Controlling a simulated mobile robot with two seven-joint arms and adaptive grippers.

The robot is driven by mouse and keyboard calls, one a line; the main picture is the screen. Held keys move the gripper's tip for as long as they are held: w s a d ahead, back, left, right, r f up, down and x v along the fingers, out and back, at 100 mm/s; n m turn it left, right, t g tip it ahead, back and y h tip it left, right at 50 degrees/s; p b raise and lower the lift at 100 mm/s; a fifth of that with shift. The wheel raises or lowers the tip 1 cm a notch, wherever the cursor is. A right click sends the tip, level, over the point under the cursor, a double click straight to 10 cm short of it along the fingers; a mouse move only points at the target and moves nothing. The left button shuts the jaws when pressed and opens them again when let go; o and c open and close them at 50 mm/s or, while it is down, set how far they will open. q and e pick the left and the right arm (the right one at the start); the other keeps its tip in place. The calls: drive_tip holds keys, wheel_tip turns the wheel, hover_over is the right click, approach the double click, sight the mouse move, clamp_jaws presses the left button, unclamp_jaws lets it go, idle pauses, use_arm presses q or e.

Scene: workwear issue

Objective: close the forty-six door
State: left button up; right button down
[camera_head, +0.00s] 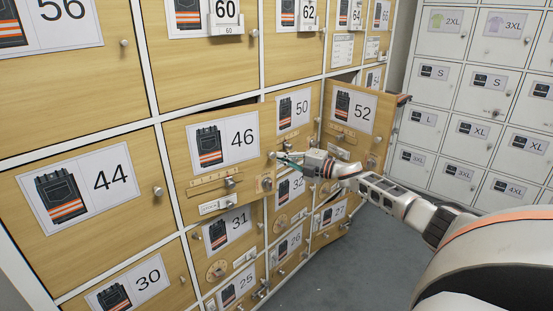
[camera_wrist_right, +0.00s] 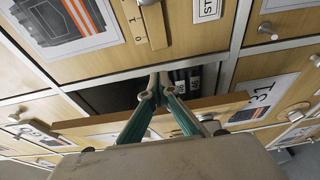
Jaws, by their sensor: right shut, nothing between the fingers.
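The forty-six door (camera_head: 188,172) is ajar in the head view, with a dark gap along its top. It bears a shorts picture, a slider strip and a knob (camera_head: 230,182). My right gripper (camera_head: 282,157) is shut and empty at the door's free right edge. In the right wrist view, a wooden door edge (camera_wrist_right: 215,103), apparently this door's, lies across behind the teal fingers (camera_wrist_right: 155,82). Dark folded clothes (camera_wrist_right: 183,80) show in the opening beyond. I cannot tell whether the fingers touch the door. My left gripper is not in view.
Door 52 (camera_head: 352,108) also stands open to the right, beyond door 50 (camera_head: 295,112). Door 44 (camera_head: 115,215) is shut at the left. Door 31 (camera_head: 228,240) lies below. White lockers (camera_head: 470,125) stand at the right. Grey floor (camera_head: 350,275) is clear.

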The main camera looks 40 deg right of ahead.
drive_tip(key=v, duration=1.2)
drive_tip(key=s+a+r+m+h+p, duration=0.2)
drive_tip(key=s+a+m+h+p, duration=0.4)
drive_tip(key=s+a+h+p, duration=0.4)
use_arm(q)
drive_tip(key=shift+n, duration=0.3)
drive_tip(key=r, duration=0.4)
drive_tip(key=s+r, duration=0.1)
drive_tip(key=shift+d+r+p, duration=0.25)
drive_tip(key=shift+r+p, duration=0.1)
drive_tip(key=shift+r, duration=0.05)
use_arm(e)
drive_tip(key=a+x, duration=0.1)
drive_tip(key=x, duration=1.4)
drive_tip(key=shift+w+a+t+y, duration=0.3)
drive_tip(key=shift+w+y, duration=0.1)
drive_tip(key=shift+w, duration=0.15)
